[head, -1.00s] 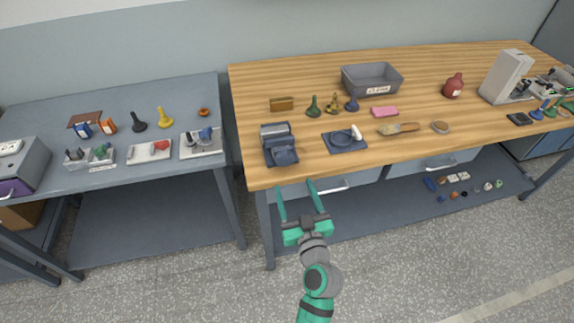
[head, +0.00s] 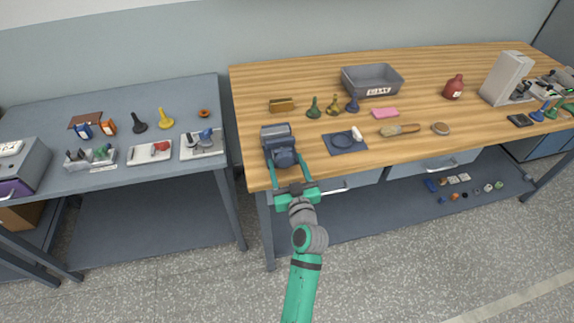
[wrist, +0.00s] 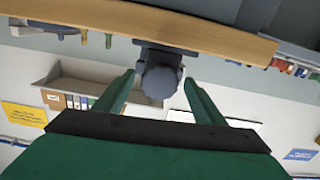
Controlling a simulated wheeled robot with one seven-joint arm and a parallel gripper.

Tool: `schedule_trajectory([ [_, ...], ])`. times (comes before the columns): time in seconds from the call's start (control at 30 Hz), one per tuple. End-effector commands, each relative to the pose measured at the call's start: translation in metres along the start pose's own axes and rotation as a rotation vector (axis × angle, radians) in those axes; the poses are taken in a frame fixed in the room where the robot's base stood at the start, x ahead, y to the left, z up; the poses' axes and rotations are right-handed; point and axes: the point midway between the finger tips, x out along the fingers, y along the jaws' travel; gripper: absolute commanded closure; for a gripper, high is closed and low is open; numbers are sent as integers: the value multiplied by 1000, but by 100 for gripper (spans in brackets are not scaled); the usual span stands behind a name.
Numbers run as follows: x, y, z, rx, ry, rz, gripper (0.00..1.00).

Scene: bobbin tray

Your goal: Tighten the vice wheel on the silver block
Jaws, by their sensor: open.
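The vice (head: 275,131) is dark blue-grey and stands at the front left edge of the wooden bench. Its rounded wheel (head: 285,157) faces the front edge; it also shows in the wrist view (wrist: 160,82), at the upper middle. My gripper (head: 288,166) is open at the front of the vice, its fingers pointing toward it. In the wrist view my gripper (wrist: 159,84) has one green finger on each side of the wheel, with a gap on both sides.
To the right of the vice lies a dark mat (head: 345,146) with a white-handled item. A wooden brush (head: 400,130), bottle-shaped pieces and a grey bin (head: 372,82) are farther off. The grey table (head: 120,175) stands left, across a narrow gap.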

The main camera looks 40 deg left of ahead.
Motion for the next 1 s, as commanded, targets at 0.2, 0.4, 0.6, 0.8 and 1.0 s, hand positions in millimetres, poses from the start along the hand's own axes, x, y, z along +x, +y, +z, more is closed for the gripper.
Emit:
schedule_trajectory([
  [0.2,0,0,0,0,0,0,51],
  [0.4,0,0,0,0,0,0,78],
  [0.6,0,0,0,23,0,0,78],
  [0.8,-1,0,0,113,0,0,78],
  [1.0,-1,0,0,260,0,1,78],
])
